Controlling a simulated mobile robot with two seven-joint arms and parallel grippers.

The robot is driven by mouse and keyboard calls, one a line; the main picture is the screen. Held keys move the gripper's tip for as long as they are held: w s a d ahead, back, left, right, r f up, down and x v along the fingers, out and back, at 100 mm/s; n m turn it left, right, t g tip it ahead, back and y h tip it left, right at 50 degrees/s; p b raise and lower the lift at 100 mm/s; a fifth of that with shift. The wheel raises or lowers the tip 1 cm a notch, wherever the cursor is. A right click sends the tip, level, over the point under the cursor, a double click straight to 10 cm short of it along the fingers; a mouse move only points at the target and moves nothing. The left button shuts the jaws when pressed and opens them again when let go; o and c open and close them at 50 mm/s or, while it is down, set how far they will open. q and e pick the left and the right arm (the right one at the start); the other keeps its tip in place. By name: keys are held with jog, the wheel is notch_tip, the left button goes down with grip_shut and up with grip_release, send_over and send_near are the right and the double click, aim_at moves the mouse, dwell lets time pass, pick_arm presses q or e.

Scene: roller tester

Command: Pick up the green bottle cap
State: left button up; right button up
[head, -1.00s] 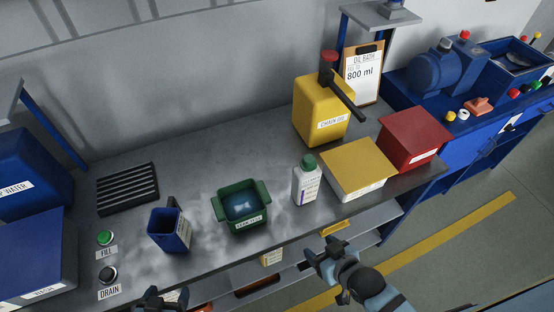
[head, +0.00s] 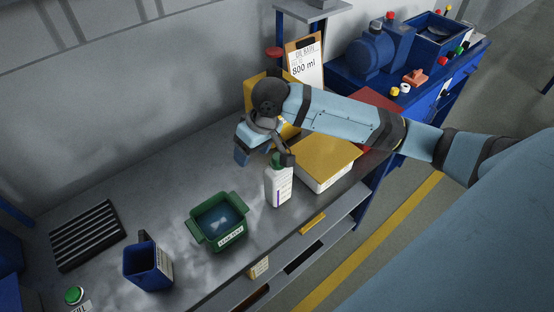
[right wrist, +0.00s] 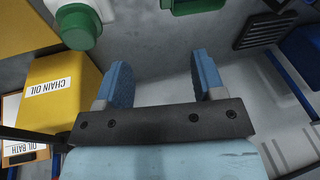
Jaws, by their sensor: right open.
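The green bottle cap (head: 275,160) sits on a white labelled bottle (head: 279,188) near the bench's front edge, upright. In the right wrist view the cap (right wrist: 77,26) is at the upper left, with the white bottle (right wrist: 103,10) partly seen behind it. My right gripper (head: 247,148) is above the bench, just behind and left of the cap in the head view. Its blue fingers (right wrist: 162,78) are open and empty, with the cap outside them, left of the left finger. A dark part of my right arm partly covers the cap in the head view. My left gripper is out of view.
A green tub (head: 218,238) and a blue container (head: 147,265) stand left of the bottle. A yellow-lidded box (head: 325,160) stands right of it. The yellow chain oil can (right wrist: 55,95) is close beside my right gripper. A black rack (head: 86,236) lies at left.

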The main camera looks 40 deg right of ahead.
aim_at(278, 156)
jog(key=d+r+m+g+h, duration=0.1)
jog(key=d+r+g+h, duration=0.15)
jog(key=d+r, duration=0.45)
jog(key=shift+t, duration=0.25)
jog(key=f, duration=1.3)
jog(key=shift+s+d+f, duration=0.1)
jog(key=shift+s+f, duration=0.15)
jog(key=shift+f, duration=0.05)
jog(key=shift+c, duration=0.3)
jog(key=c, duration=0.7)
